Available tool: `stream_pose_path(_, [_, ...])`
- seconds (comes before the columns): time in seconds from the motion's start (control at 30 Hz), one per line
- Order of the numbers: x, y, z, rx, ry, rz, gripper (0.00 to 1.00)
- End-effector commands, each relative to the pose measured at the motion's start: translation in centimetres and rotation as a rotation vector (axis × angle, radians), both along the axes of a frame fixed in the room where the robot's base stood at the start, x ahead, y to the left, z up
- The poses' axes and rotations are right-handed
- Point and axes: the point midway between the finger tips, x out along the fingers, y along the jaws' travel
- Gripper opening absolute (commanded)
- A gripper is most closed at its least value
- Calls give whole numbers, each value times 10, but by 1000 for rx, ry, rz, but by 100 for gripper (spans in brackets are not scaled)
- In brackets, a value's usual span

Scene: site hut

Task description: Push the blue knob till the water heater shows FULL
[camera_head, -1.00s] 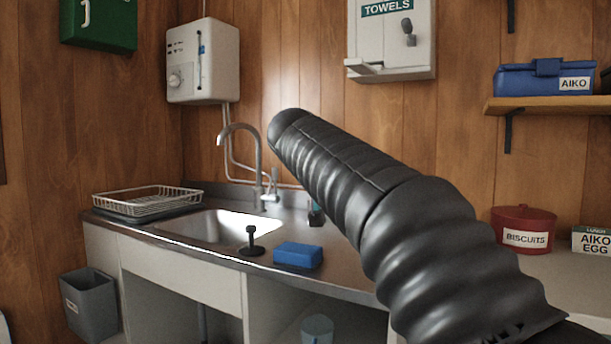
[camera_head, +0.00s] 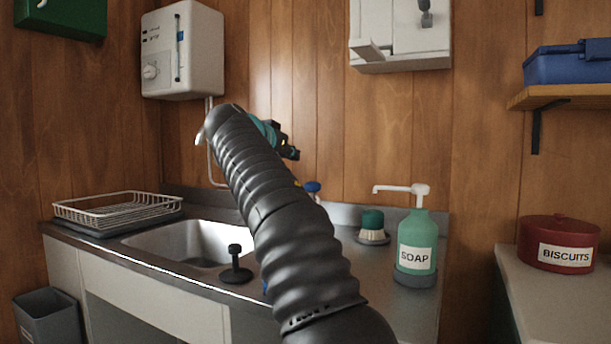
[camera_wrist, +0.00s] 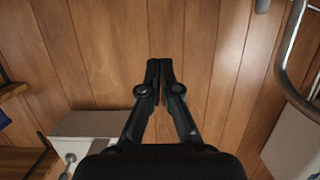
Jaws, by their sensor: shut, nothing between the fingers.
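The white water heater (camera_head: 183,50) hangs on the wood wall at the upper left in the head view. It has a round dial, small markings and a vertical strip with blue in it; its reading is too small to make out. A small blue knob (camera_head: 313,187) shows at the back of the sink counter, just right of my arm, which partly hides it. My gripper (camera_head: 292,153) is above and slightly left of the knob in the picture, apart from it. In the wrist view my gripper (camera_wrist: 160,65) is shut and empty against a background of wood wall.
The tap (camera_wrist: 285,60) shows at the right in the wrist view. A soap bottle (camera_head: 416,245) and green-topped brush (camera_head: 373,225) stand on the counter. A drying rack (camera_head: 118,208) and black plug (camera_head: 235,265) flank the sink (camera_head: 190,240). The towel dispenser (camera_head: 400,40) hangs above.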

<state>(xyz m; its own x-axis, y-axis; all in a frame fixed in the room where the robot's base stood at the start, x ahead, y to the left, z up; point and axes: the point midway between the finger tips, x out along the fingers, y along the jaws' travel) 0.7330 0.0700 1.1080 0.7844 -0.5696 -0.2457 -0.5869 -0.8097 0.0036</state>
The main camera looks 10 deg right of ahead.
Motion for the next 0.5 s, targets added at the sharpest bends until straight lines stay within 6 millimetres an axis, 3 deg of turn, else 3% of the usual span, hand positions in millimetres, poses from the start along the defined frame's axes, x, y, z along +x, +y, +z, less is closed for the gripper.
stream_pose_path(0.5, [3, -1, 0, 1, -3, 0, 0])
